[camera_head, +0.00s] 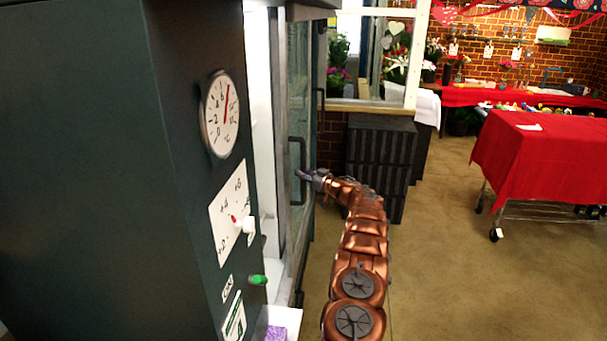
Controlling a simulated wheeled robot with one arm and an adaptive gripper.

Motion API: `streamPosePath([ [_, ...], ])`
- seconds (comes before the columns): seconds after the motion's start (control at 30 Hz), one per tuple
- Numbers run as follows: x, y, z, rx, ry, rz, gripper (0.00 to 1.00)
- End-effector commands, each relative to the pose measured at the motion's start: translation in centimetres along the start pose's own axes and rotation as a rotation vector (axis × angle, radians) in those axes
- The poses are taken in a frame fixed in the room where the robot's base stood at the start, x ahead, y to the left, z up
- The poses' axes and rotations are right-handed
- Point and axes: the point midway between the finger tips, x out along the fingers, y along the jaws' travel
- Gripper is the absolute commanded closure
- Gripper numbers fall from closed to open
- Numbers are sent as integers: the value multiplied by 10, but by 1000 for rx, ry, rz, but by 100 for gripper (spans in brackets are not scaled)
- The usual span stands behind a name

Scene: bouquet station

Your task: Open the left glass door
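The left glass door (298,95) is seen at a steep slant, in a grey metal frame, beside the dark cabinet panel. Its dark upright bar handle (302,150) stands out from the glass. My gripper (302,176) is at the lower part of this handle, at the end of my copper arm. The fingers are small and partly overlap the handle, so I cannot tell whether they grip it. A white strip (262,120) shows between the panel and the door frame; I cannot tell whether it is a gap. A second handle (321,110) shows farther back.
The dark panel (180,60) carries a round gauge (220,114), a dial plate and a green knob (258,280). Dark ribbed crates (380,160) stand beyond my gripper. A red-covered cart (540,155) is at the right. The floor between is clear.

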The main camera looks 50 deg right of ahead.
Motion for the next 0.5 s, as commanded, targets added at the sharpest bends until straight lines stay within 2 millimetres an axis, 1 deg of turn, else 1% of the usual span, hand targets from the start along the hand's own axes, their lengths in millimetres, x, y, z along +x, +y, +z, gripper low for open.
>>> streamPosePath([
  [0.03,0,0,0,0,0,-1,73],
  [0.07,0,0,0,0,0,-1,70],
  [0.1,0,0,0,0,0,-1,69],
  [0.37,0,0,0,0,0,0,69],
  [0.5,-4,1,0,0,-1,1,69],
])
